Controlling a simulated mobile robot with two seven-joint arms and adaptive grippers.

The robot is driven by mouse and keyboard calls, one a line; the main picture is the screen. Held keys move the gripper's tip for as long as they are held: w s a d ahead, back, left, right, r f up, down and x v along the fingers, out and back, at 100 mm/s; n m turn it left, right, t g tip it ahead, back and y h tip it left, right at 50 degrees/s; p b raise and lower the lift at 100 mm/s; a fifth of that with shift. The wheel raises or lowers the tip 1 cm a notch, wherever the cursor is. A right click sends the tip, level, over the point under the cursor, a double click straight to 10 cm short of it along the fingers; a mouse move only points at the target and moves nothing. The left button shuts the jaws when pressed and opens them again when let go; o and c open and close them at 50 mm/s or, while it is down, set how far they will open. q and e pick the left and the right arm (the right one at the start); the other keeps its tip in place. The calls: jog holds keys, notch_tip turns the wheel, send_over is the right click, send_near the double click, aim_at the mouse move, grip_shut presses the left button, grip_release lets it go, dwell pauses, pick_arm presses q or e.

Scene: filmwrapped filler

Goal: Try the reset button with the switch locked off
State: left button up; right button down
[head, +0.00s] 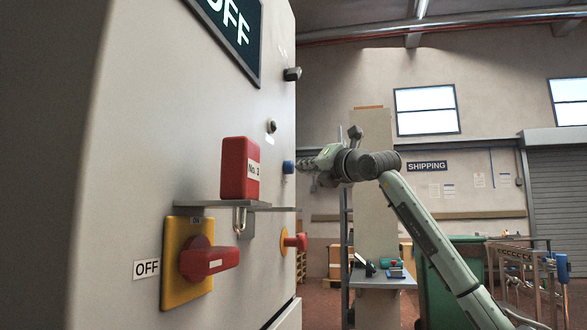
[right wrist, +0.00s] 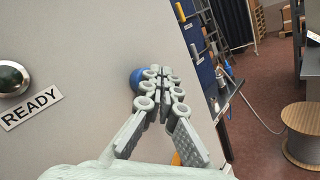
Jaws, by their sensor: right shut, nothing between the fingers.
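The grey cabinet (head: 130,120) fills the left of the head view. A red rotary switch handle (head: 210,262) lies horizontal on a yellow plate (head: 183,225), with an OFF label (head: 147,269) at its left. A red padlock (head: 240,168) marked "No. 3" stands at the metal bracket (head: 262,207), its shackle showing below. A blue button (head: 288,167) sticks out further along the panel; it also shows in the right wrist view (right wrist: 135,79). My right gripper (head: 302,167) is shut and empty, fingertips (right wrist: 160,76) close by the button; contact cannot be told. My left gripper is out of view.
A red knob (head: 296,242) on a yellow base projects below the blue button. An OFF display (head: 238,35) is at the top. A dark round READY lamp (right wrist: 12,78) is on the panel. A cable spool (right wrist: 302,130) stands on the floor away from the cabinet.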

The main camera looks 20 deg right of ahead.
jog(key=shift+w+a, duration=0.55)
jog(key=shift+a, duration=0.2)
dwell(0.7)
jog(key=shift+s+d+f, duration=0.1)
jog(key=shift+d, duration=0.05)
jog(key=shift+s+d, duration=0.7)
jog(key=shift+d, duration=0.2)
jog(key=shift+b, duration=0.3)
jog(key=s+d, duration=0.1)
jog(key=d, duration=0.1)
jog(key=s+d+b, duration=0.1)
jog(key=s+d, duration=0.1)
dwell(0.9)
